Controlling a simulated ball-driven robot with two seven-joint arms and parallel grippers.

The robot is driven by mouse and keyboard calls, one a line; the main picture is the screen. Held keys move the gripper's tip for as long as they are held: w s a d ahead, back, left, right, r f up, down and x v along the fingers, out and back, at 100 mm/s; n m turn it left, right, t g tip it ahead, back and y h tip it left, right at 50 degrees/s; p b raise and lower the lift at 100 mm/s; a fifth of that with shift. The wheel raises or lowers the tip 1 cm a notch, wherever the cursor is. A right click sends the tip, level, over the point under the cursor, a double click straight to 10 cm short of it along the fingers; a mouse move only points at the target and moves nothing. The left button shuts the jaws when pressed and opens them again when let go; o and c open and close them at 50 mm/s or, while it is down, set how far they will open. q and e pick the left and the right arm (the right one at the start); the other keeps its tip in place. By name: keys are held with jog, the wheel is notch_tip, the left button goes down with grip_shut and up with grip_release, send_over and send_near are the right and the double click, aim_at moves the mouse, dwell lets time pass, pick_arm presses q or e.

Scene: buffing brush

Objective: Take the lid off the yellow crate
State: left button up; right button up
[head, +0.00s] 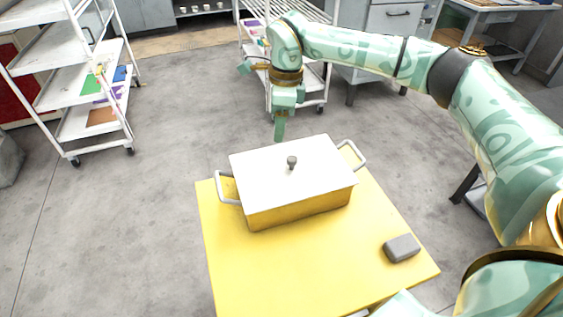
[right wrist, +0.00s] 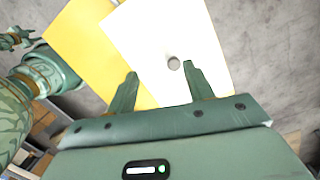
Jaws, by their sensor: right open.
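The yellow crate (head: 300,208) stands on the yellow table with its flat white lid (head: 262,174) on top. A small grey knob (head: 292,162) stands up from the lid's middle. My right gripper (head: 279,136) points down, above and around the lid's far edge in the head view, apart from the knob. In the right wrist view my right gripper (right wrist: 160,72) is open and empty, and the knob (right wrist: 174,63) appears between its fingertips, closer to the right one. The lid (right wrist: 150,35) fills the middle there. What looks like my left gripper (right wrist: 17,39) shows small at the left edge; its jaws are unclear.
The yellow table (head: 265,270) has free room in front of the crate. A grey block (head: 402,248) lies near its right corner. Grey handles (head: 228,187) stick out at the crate's ends. A white shelf cart (head: 95,120) stands on the floor at left.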

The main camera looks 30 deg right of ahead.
jog(key=r+h, duration=0.1)
jog(key=r, duration=0.1)
send_over(292, 158)
jog(key=shift+m, duration=0.4)
jog(key=f+b, duration=0.1)
jog(key=f, duration=0.2)
jog(key=f+b, duration=0.1)
jog(key=f, duration=0.2)
jog(key=f+b, duration=0.2)
jog(key=f, duration=0.1)
jog(key=shift+w+d+f, duration=0.25)
jog(key=shift+w+f, duration=0.05)
jog(key=shift+w, duration=0.1)
jog(key=f+b, duration=0.1)
jog(key=f, duration=0.2)
jog(key=s+f+b, duration=0.1)
jog(key=f, duration=0.1)
jog(key=shift+a+f+b, duration=0.25)
jog(key=shift+f+b, duration=0.05)
jog(key=shift+f, duration=0.05)
jog(key=shift+w+f, duration=0.1)
jog(key=shift+f, duration=0.3)
pick_arm(q)
notch_tip(292, 158, down, 6)
jog(key=s, duration=0.2)
jog(key=shift+s+g, duration=0.2)
jog(key=shift+g, duration=0.2)
pick_arm(e)
jog(key=shift+r, duration=0.15)
grip_shut()
